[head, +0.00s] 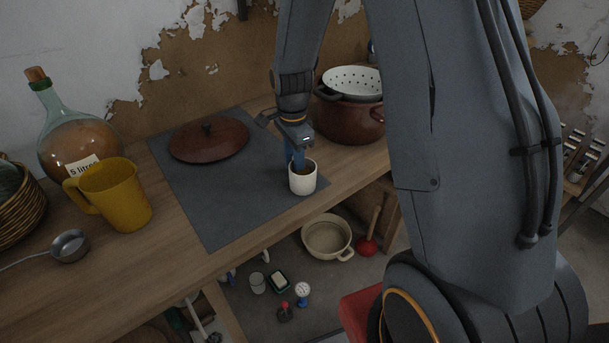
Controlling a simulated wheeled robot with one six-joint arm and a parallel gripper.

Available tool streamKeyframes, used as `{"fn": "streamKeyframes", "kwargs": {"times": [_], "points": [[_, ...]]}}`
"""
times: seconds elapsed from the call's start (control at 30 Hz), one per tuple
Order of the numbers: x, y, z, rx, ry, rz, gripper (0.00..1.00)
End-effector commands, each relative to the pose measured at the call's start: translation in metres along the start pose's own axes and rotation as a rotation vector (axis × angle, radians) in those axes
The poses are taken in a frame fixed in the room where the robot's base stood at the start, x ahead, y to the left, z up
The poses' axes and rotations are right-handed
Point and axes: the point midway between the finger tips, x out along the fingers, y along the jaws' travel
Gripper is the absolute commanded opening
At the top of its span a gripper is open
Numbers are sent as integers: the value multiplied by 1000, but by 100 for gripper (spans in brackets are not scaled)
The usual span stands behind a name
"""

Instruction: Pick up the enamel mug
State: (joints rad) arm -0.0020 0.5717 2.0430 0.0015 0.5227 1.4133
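A small white mug (303,181), likely the enamel mug, stands upright on the dark grey mat (222,215) near its right front corner. No handle on it is visible from here. My gripper (297,162) comes down from above, with its blue fingers at the mug's far rim. I cannot tell whether the fingers are inside the mug or behind it, or whether they touch it. The gap between the fingertips is hidden.
A brown lid (208,141) lies on the mat. A brown pot (350,122) with a white colander (352,83) stands behind to the right. The table's front edge is close to the mug.

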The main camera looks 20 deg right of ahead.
Motion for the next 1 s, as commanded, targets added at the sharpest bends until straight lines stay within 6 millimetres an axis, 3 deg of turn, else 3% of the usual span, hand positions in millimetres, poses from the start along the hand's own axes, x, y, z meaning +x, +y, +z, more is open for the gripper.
{"fn": "streamKeyframes", "kwargs": {"times": [0.57,1.0], "points": [[-6,-1,0,0,0,-2,3],[-42,-2,0,0,1,-4,3]]}}
